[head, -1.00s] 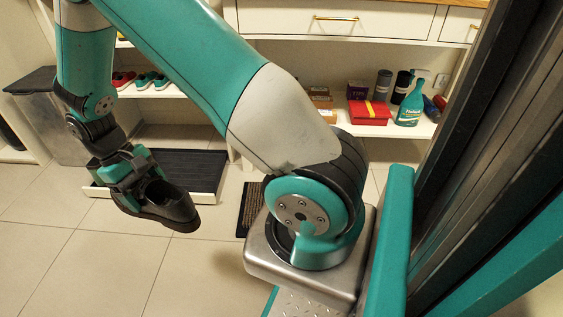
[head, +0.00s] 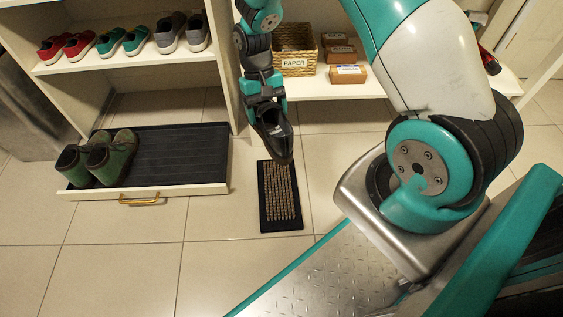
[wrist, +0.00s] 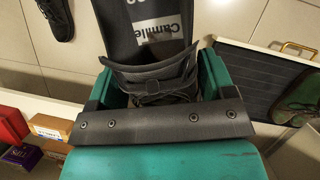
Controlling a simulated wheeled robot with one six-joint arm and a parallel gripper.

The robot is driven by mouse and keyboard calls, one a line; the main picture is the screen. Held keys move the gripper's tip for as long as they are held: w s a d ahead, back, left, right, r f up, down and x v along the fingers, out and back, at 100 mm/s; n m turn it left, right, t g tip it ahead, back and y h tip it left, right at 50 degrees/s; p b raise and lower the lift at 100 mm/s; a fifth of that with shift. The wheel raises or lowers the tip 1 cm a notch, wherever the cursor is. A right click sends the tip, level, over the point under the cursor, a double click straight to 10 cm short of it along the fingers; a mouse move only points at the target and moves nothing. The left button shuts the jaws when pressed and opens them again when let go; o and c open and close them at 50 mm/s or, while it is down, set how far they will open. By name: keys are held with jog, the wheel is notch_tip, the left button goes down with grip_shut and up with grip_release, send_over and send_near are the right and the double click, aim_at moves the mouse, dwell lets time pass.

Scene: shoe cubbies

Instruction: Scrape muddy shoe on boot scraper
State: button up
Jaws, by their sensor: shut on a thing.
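My gripper (head: 266,97) is shut on a black shoe (head: 273,131), whose toe points down toward the camera in the head view. The shoe also shows in the wrist view (wrist: 150,55) between my teal fingers, with a pale lettered patch inside it. No mud can be made out. The boot scraper (head: 280,196), a dark-framed mat with brown bristles, lies on the floor. The shoe's toe overlaps the scraper's far end in the head view and looks to be above it; I cannot tell the gap.
A black boot tray (head: 180,153) with green boots (head: 98,157) stands left of the scraper. Shelves (head: 125,57) hold several small shoes. A basket labelled paper (head: 295,62) and boxes (head: 348,74) sit behind my gripper.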

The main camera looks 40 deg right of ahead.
jog(key=f+m+y+b, duration=0.1)
jog(key=f+m+b, duration=0.1)
jog(key=f+b, duration=0.3)
jog(key=s+f+m+b, duration=0.1)
jog(key=f+m+b, duration=0.2)
jog(key=f, duration=1.1)
jog(key=s+d+f+m+t+y+b, duration=0.1)
jog(key=f+m+b, duration=0.1)
jog(key=f+b, duration=0.5)
notch_tip(320, 180, down, 3)
jog(key=shift+s+d+r+m+y, duration=0.1)
jog(key=shift+s+r+m+y, duration=0.05)
jog(key=shift+m+y, duration=0.15)
jog(key=shift+f, duration=0.5)
